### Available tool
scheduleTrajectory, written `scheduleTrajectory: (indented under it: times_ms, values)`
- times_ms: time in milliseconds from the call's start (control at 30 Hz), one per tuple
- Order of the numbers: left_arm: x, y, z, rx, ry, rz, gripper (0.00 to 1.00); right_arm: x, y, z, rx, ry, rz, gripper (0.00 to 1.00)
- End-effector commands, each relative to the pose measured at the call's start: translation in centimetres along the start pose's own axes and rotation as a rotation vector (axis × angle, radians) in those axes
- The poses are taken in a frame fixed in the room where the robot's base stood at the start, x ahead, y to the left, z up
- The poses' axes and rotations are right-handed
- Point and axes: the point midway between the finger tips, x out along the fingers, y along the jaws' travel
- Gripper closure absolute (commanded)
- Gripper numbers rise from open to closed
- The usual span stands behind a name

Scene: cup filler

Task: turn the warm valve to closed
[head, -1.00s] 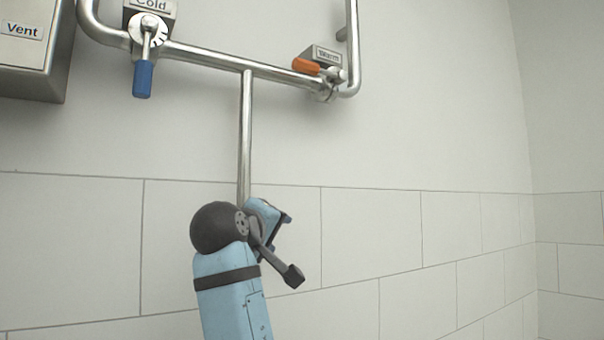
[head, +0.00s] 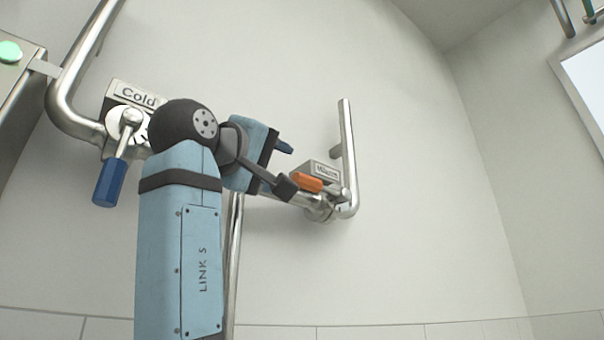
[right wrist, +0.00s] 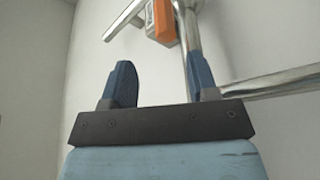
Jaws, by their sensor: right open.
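The warm valve has an orange handle (head: 308,182) that points left from its stem, roughly along the pipe, below a grey "Warm" label block (head: 322,170). In the right wrist view the orange handle (right wrist: 162,22) is at the top, beyond the fingers. My right gripper (head: 287,147) is up and left of the valve, with one blue finger showing clearly in the head view. In the right wrist view my right gripper (right wrist: 160,75) has its two fingers apart and nothing between them. It does not touch the handle. My left gripper is not in view.
The cold valve's blue handle (head: 110,182) hangs down at left, close to my right arm. Steel piping (head: 234,255) runs down behind my arm, and an upright pipe (head: 349,150) stands right of the warm valve.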

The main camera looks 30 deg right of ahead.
Motion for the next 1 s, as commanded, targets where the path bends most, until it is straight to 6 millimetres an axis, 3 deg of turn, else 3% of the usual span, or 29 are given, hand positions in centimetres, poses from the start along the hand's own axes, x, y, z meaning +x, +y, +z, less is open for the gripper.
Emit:
scheduleTrajectory:
  times_ms: [200,400,600,867,1000]
  values:
    - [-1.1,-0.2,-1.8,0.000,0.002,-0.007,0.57,5.1,0.2,-0.1,-0.001,-0.004,-0.001,0.46]
    - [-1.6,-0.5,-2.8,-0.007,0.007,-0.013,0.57,8.1,0.1,-0.1,-0.001,-0.002,-0.002,0.46]
    - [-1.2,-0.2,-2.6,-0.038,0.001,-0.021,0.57,9.4,0.0,0.0,0.000,0.000,0.000,0.46]
    - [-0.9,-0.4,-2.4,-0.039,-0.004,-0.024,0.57,9.5,-0.1,0.0,0.000,0.000,-0.001,0.46]
    - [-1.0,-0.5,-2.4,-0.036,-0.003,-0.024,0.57,9.5,-0.1,0.0,0.000,0.000,-0.001,0.74]
